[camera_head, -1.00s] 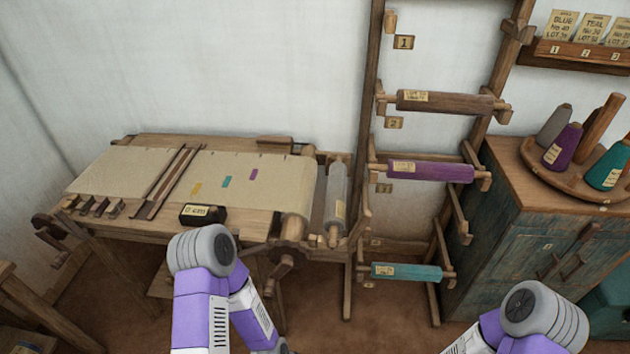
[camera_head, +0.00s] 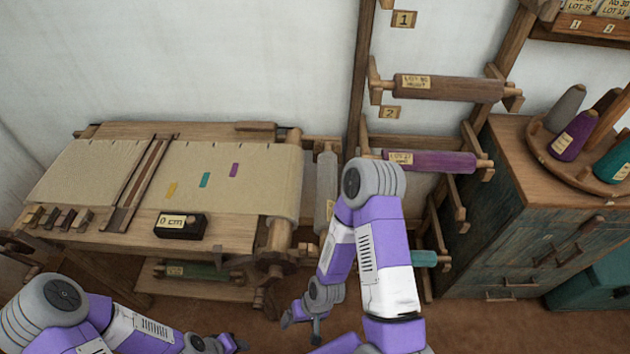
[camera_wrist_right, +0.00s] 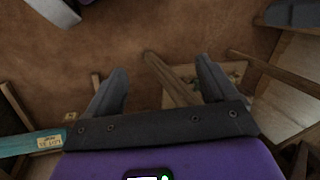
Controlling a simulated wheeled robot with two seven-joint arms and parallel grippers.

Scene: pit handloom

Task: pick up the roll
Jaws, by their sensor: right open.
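Several rolls are in view. A brown roll (camera_head: 450,89) and a purple roll (camera_head: 435,163) lie across the wooden rack, each with a paper label. A teal roll (camera_head: 424,258) is lower on the rack, mostly hidden by my right arm. Its labelled end shows at the left of the wrist view (camera_wrist_right: 28,144). A pale roll (camera_head: 325,185) stands at the loom's right end, and a dark green roll (camera_head: 205,272) lies below the loom. My right gripper (camera_head: 301,328) is open and empty, pointing down; its fingers (camera_wrist_right: 160,88) are apart over the floor. My left gripper (camera_head: 238,346) is small at the bottom edge.
The loom (camera_head: 235,235) with cream cloth and a black "0 cm" block (camera_head: 180,226) fills the left. A blue-green cabinet (camera_head: 530,235) with yarn cones (camera_head: 570,136) stands right of the rack. Brown floor (camera_head: 480,335) is open in front of the rack.

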